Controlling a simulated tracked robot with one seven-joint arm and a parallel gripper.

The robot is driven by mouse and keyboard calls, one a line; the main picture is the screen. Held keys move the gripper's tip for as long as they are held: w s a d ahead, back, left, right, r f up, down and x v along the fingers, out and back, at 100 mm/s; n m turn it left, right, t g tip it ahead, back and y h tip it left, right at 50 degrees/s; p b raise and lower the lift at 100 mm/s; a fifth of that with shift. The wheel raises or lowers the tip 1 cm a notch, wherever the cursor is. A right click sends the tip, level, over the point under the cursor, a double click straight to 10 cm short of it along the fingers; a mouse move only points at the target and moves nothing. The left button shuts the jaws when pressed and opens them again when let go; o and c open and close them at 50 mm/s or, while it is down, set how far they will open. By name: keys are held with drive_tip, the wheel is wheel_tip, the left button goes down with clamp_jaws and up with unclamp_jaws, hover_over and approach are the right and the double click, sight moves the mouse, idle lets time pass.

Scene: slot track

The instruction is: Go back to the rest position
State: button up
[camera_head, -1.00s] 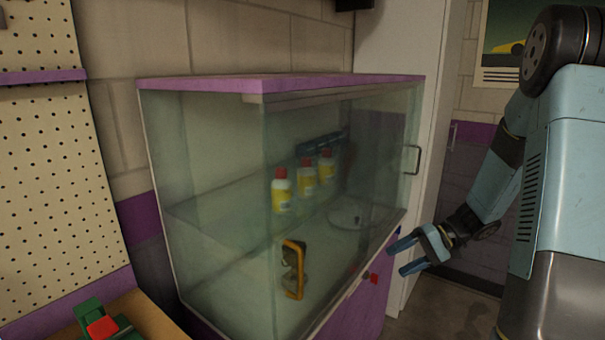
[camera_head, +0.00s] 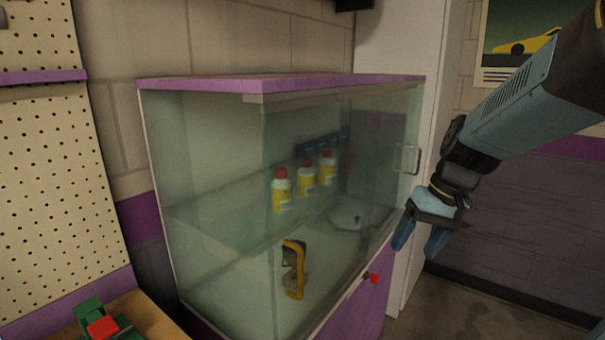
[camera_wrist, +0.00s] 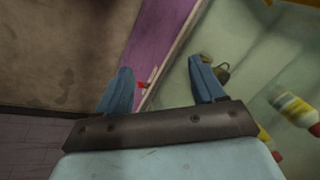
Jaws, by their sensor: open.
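My gripper (camera_head: 421,243) is at the right of the head view, beside the front right of the glass cabinet. Its two blue fingers are apart, point downward and hold nothing. In the wrist view my gripper (camera_wrist: 160,82) shows both fingers spread, with the cabinet's purple front edge and a small red knob behind the gap between them. My arm reaches in from the upper right of the head view.
The glass cabinet (camera_head: 215,82) has a purple top and a door handle (camera_head: 406,158). A red knob (camera_head: 374,279) juts from the purple base. Floor is clear at lower right.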

drive_tip(key=s+d+r+t+h, duration=0.1)
drive_tip(key=s+r+t+h, duration=0.2)
drive_tip(key=s+r, duration=0.4)
drive_tip(key=shift+s+d+m+t, duration=0.2)
drive_tip(key=shift+s+m+t, duration=0.1)
drive_tip(key=shift+s+t, duration=0.45)
idle(0.4)
